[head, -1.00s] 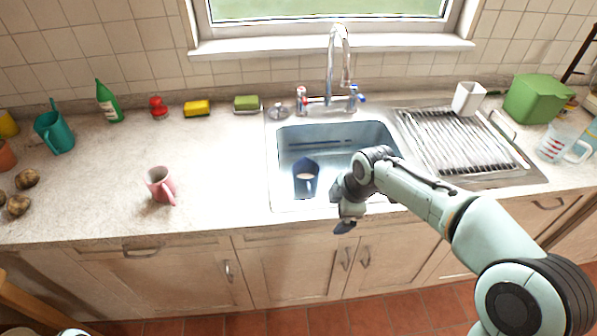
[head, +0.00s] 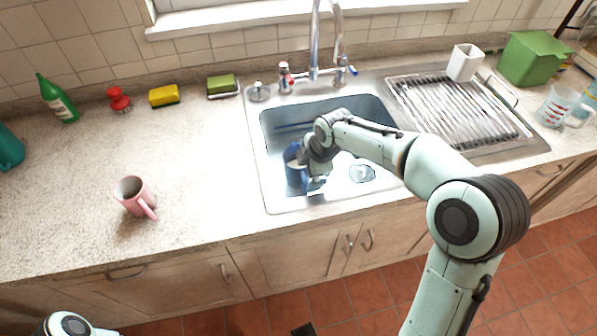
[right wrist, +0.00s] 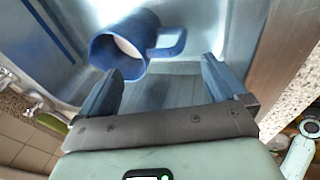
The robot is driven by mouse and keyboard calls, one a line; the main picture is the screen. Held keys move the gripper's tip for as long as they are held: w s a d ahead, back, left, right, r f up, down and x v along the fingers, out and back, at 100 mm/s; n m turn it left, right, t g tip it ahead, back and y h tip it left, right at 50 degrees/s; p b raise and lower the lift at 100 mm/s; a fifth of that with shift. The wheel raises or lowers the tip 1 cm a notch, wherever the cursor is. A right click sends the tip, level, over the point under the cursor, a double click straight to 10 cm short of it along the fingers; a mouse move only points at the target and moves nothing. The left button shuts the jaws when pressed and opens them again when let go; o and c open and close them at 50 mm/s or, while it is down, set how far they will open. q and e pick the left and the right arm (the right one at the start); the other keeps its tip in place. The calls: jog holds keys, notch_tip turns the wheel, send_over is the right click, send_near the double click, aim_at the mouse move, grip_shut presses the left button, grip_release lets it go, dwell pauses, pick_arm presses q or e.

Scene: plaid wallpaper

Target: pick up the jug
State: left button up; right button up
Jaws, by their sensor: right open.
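The blue jug (head: 292,165), mug-shaped with a pale inside, is in the sink (head: 345,190). In the head view, my right gripper (head: 312,178) is down in the sink at its right side and hides part of it. In the right wrist view the jug (right wrist: 125,40) lies just beyond my open fingers (right wrist: 160,82), with its handle ahead of the gap between them. Nothing is between the fingers. I cannot tell whether a finger touches the jug. My left gripper is out of view; only part of my left arm shows at bottom left.
A pink mug (head: 134,197) stands on the counter left of the sink. The tap (head: 338,45) rises behind the basin. A drying rack (head: 460,110) and a clear measuring jug (head: 556,107) are at right. The sink's walls surround my right gripper. The counter between pink mug and sink is clear.

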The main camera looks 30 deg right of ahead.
aim_at(305, 178)
jog(key=x, duration=0.5)
jog(key=shift+s+a+f, duration=0.1)
jog(key=shift+s, duration=0.25)
jog(key=shift+w+f, duration=0.2)
jog(key=shift+f, duration=0.2)
